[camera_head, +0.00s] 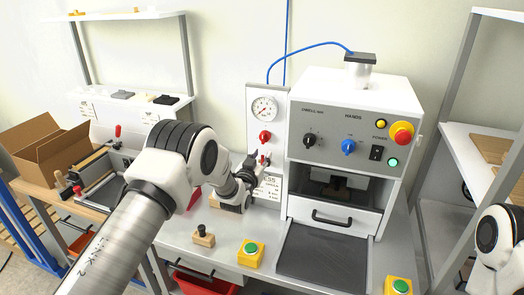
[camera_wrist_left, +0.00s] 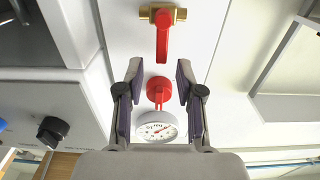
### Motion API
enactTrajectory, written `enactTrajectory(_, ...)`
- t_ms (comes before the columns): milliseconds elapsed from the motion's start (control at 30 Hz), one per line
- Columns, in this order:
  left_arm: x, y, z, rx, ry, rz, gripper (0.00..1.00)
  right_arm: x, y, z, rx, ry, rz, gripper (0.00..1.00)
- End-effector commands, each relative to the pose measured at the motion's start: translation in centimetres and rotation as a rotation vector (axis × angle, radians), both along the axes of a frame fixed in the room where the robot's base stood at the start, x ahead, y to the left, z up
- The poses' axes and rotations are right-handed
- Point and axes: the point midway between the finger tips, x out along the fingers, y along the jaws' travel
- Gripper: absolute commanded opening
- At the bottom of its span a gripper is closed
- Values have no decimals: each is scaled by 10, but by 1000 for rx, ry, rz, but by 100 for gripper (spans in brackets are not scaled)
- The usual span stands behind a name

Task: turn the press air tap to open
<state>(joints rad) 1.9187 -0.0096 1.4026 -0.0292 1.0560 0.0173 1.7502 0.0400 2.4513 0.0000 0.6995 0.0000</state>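The air tap shows at the top of the left wrist view: a brass body (camera_wrist_left: 146,14) with a red lever (camera_wrist_left: 163,38) square across it, pointing toward a red knob (camera_wrist_left: 159,88). My left gripper (camera_wrist_left: 159,68) is open, its fingers apart on either side of the space between lever and knob, with nothing between the pads. In the head view my left gripper (camera_head: 256,162) is at the lower part of the gauge panel and largely covers the tap. I cannot tell how far the fingers are from the panel. My right gripper is not in view.
The panel has a pressure gauge (camera_head: 264,107) above the red knob. The press (camera_head: 350,130) stands close to its right, with knobs and a red button.

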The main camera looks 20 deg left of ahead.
Motion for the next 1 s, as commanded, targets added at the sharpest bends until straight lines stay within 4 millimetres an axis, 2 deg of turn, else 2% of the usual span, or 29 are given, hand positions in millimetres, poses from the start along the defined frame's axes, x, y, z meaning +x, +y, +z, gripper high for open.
enactTrajectory(100,9,0,0,0,0,0,36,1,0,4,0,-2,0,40)
enactTrajectory(333,10,0,-1,0,1,0,36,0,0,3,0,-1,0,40)
enactTrajectory(367,10,0,-1,0,1,0,30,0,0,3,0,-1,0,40)
enactTrajectory(433,10,0,-1,0,1,0,5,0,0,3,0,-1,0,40)
enactTrajectory(467,10,0,-1,0,1,0,0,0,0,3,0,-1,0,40)
enactTrajectory(767,10,0,-2,-3,2,0,0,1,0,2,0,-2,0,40)
enactTrajectory(1000,10,2,-4,-49,3,0,0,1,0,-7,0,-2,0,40)
